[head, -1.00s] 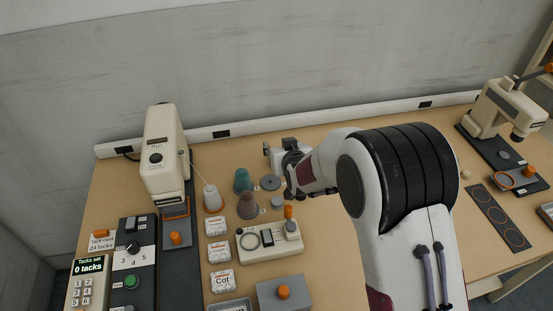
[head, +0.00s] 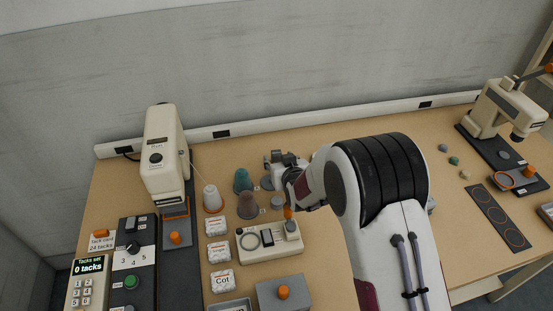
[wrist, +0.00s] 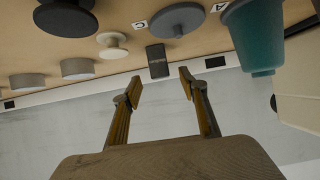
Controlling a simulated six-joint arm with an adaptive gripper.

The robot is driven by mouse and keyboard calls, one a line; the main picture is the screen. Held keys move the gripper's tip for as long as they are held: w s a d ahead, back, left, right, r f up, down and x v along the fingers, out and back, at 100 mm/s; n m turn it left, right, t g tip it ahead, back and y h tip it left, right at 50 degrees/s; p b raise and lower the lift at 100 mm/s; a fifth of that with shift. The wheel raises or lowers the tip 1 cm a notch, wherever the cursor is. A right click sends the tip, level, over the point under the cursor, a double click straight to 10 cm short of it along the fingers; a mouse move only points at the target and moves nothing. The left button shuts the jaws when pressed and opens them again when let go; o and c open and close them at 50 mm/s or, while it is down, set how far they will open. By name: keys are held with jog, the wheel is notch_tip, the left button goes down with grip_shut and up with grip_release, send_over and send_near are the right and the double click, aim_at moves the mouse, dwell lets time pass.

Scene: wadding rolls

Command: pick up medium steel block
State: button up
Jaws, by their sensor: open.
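In the wrist view my gripper (wrist: 160,86) is open and empty, its two yellowish fingers apart. A dark upright block with small, unreadable lettering (wrist: 157,61) shows just beyond and between the fingertips, apart from them. It may be the medium steel block, but I cannot read its size. In the head view my gripper (head: 273,160) is over the back of the table, behind the cones, and hides what is under it. I cannot pick out the dark block in that view.
A beige control box (head: 269,241) lies in front.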

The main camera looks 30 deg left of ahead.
aim_at(278, 159)
jog(key=shift+f, duration=0.1)
jog(key=shift+f, duration=0.65)
jog(key=shift+x, duration=2.45)
jog(key=shift+r, duration=0.1)
grip_shut()
jog(key=shift+r, duration=0.1)
